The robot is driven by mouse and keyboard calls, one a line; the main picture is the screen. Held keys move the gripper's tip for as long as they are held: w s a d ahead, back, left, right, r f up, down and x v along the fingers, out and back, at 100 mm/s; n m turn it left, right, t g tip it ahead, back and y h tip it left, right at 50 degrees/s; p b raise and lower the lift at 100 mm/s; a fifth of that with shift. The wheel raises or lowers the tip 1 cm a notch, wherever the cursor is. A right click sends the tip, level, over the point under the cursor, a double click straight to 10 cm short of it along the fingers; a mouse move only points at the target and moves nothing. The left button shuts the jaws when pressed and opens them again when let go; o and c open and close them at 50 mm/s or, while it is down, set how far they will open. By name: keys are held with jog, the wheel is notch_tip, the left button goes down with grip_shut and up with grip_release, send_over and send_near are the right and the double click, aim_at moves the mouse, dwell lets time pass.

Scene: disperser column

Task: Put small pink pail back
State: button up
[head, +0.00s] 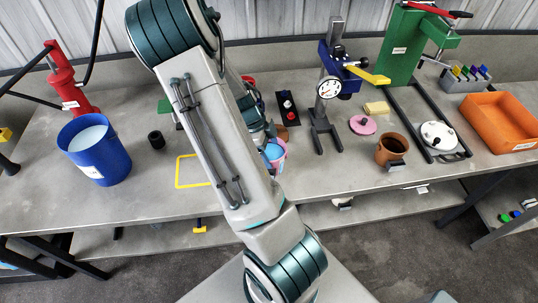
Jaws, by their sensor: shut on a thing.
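The small pink pail (280,163), with light blue contents, shows just right of my forearm, over the grey bench. My arm hides its left part. My gripper (268,143) is at the pail's upper edge and shut on it, partly hidden behind my forearm. I cannot tell whether the pail touches the bench. A yellow square outline (179,172) is marked on the bench to the left, its right side hidden by my arm. A pink round lid (362,124) lies to the right.
A large blue bucket (103,165) and a black cup (156,139) stand left. A blue press with a dial (329,88), a brown pot (391,150), a white round lid (438,136) and an orange tray (503,121) stand right. The bench's front strip is mostly clear.

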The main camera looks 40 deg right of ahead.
jog(key=shift+w+f+p, duration=0.1)
jog(key=shift+f+p, duration=0.4)
jog(key=shift+f, duration=1.55)
jog(key=shift+f, duration=0.2)
jog(key=o, duration=1.9)
jog(key=shift+r, duration=0.15)
